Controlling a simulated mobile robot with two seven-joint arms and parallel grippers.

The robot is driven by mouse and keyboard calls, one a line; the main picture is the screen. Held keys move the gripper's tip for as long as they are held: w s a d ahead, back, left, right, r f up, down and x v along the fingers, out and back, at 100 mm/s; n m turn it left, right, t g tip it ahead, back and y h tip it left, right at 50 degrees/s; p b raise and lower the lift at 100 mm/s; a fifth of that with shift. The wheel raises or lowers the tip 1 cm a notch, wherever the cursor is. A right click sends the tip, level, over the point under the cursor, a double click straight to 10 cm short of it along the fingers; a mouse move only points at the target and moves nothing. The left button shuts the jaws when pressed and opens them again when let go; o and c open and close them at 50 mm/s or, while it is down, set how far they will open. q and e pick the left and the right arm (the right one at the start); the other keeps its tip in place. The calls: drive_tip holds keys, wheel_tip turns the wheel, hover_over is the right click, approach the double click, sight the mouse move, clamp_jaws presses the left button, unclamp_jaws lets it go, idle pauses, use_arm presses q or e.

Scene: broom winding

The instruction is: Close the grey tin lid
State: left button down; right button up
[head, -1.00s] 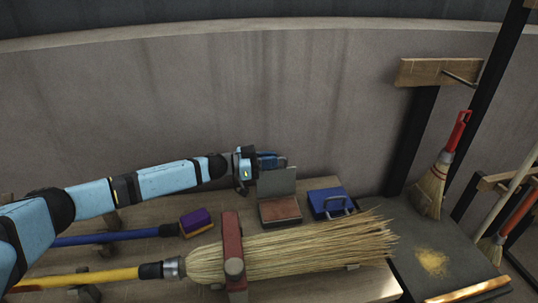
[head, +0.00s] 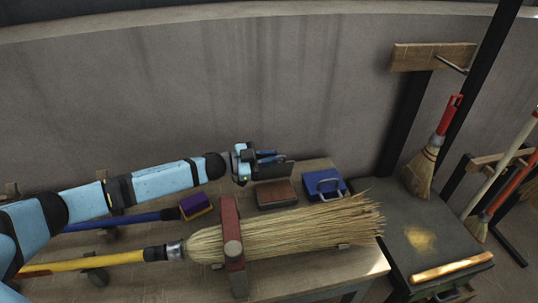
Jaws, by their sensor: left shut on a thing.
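The grey tin (head: 277,194) sits on the bench behind the broom head, its reddish-brown inside showing. Its lid (head: 280,171) stands open at the tin's back edge and looks dark and foreshortened, leaning over the tin and apart from its front rim. My left gripper (head: 268,158) is at the lid's upper left, shut on the lid. Its fingers partly hide the lid's top edge. My right gripper is not in view.
A blue tin (head: 325,187) with a metal handle stands right of the grey tin. A purple and yellow sponge block (head: 195,206) lies to the left. A large straw broom (head: 300,228) under a red clamp (head: 232,245) fills the front. The wall is close behind.

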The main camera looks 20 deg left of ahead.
use_arm(q)
drive_tip(key=c, duration=1.2)
unclamp_jaws()
drive_tip(key=v, duration=0.7)
drive_tip(key=shift+s+a+b, duration=0.2)
drive_tip(key=shift+b, duration=0.15)
